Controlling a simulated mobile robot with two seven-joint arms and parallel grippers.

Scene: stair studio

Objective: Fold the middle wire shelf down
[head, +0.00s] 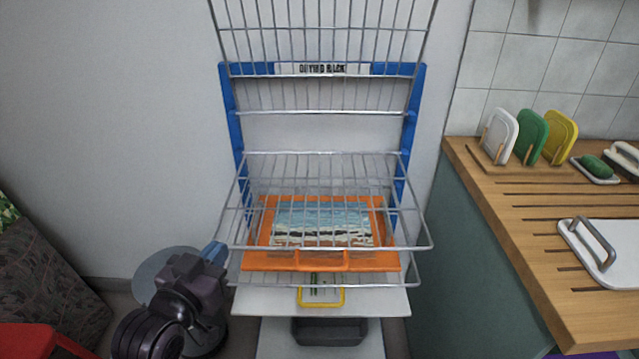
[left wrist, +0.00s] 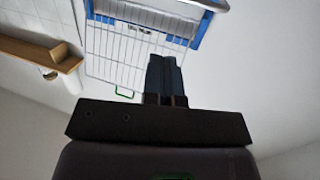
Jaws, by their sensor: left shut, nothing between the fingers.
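The drying rack has a blue frame (head: 237,130) against the wall. A wire shelf (head: 320,95), which looks like the middle one, stands up against the frame and over its sign; its top runs out of the head view. It also shows as an upright wire grid in the left wrist view (left wrist: 115,55). Below it, another wire shelf (head: 325,247) sticks out level. My left gripper (head: 214,252) is low at the left of the rack, apart from the upright shelf. Its fingers, also in the left wrist view (left wrist: 165,75), are shut and empty. My right gripper is out of view.
An orange tray (head: 275,261) with a beach picture (head: 322,220) lies under the level shelf. A wooden counter (head: 480,190) with boards stands at the right. A red object (head: 30,342) is at the lower left. The wall space left of the rack is clear.

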